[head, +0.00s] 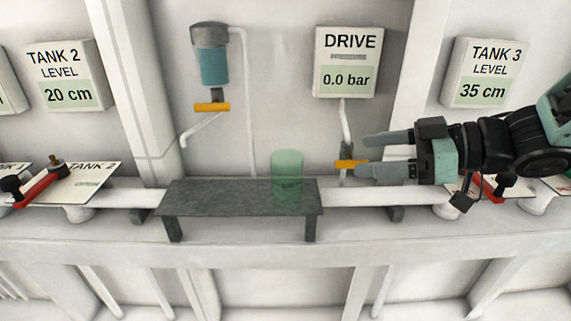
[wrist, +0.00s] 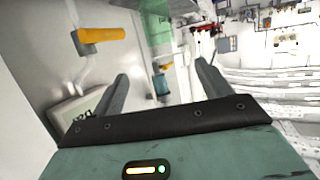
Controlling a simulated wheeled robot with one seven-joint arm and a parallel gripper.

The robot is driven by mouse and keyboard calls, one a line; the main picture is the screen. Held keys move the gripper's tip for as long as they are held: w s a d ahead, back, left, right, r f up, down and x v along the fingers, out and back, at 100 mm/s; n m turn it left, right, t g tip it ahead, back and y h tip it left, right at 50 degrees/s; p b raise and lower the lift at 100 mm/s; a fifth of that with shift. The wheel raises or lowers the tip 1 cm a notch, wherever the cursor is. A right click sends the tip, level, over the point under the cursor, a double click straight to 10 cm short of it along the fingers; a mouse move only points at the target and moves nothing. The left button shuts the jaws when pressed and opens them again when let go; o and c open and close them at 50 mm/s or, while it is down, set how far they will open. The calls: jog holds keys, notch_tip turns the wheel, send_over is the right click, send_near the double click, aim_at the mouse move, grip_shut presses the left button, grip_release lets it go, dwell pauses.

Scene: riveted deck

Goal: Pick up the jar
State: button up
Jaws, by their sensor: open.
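The jar (head: 287,176) is a translucent green cylinder standing upright on the right part of a small dark grey bench (head: 190,197). My gripper (head: 366,154) is to the right of the jar in the head view, its fingers pointing left, open and apart from the jar. In the wrist view the jar (wrist: 157,30) shows as a green see-through shape at the top, ahead of and between the gripper fingers (wrist: 160,82). Nothing is between the fingertips.
A drive gauge (head: 347,62) reading 0.0 bar hangs on the wall, with an orange-handled valve (head: 350,164) beneath it, close to my fingers. A blue canister (head: 213,66) with an orange handle (head: 212,107) is above the bench. The bench's left part is bare.

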jog(key=p, duration=0.7)
send_near(274, 160)
jog(key=x, duration=0.3)
jog(key=shift+w+a+f, duration=0.1)
jog(key=shift+w+a, duration=0.1)
jog(key=shift+w, duration=0.05)
jog(key=p+x, duration=0.2)
jog(key=x, duration=0.2)
jog(key=shift+s+a, duration=0.15)
jog(key=shift+a, duration=0.2)
jog(key=shift+w+a+f, duration=0.15)
jog(key=shift+w+a, duration=0.1)
jog(key=shift+a, duration=0.15)
jog(key=c, duration=1.1)
